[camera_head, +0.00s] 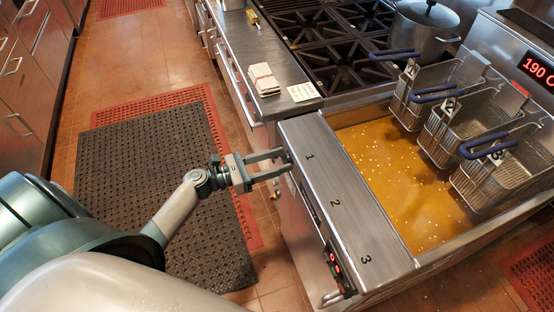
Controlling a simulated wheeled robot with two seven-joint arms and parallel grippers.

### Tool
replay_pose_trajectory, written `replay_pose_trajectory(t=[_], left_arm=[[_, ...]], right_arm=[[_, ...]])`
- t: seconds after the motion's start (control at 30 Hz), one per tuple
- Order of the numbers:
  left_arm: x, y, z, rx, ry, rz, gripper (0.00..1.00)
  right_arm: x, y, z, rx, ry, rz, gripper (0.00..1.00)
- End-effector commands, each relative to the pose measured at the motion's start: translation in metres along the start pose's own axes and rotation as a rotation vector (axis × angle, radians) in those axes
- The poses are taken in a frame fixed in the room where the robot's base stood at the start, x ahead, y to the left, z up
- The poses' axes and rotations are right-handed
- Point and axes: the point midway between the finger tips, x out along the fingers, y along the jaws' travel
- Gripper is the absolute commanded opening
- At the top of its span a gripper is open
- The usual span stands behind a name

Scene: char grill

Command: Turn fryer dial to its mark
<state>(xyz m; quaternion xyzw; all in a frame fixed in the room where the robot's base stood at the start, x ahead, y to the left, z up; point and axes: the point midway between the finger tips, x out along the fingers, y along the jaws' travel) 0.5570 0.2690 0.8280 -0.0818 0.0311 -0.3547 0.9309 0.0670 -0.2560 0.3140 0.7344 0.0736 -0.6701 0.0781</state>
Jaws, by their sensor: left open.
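The fryer (388,222) stands at the right, with golden oil in its vat and a steel ledge (322,172) along its front marked 1, 2 and 3. I cannot tell whether the fingers touch anything. My right gripper is not in view.
A dark control strip with red lights (337,264) is on the fryer's front near number 3. Several wire baskets (485,180) with blue handles hang at the vat's back. Matted floor (150,150) is clear.

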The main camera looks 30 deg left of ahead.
Motion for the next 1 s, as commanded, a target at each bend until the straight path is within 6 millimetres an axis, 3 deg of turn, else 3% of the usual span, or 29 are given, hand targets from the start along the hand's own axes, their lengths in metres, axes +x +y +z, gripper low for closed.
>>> replay_pose_trajectory(t=[0.1,0.27,0.67,1.0], left_arm=[[-0.0002,0.0,-0.0001,0.0,0.0,0.0,0.47],[-0.0003,0.0,0.0,0.0,0.0,0.0,0.09],[-0.0006,0.0002,-0.0003,-0.036,0.002,-0.001,0.09],[-0.0008,0.0011,-0.0003,-0.218,0.002,-0.001,0.09]], right_arm=[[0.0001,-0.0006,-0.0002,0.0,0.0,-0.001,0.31],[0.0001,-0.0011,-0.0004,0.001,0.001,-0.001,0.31],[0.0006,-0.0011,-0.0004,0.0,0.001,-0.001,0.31],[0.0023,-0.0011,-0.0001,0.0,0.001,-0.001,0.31]])
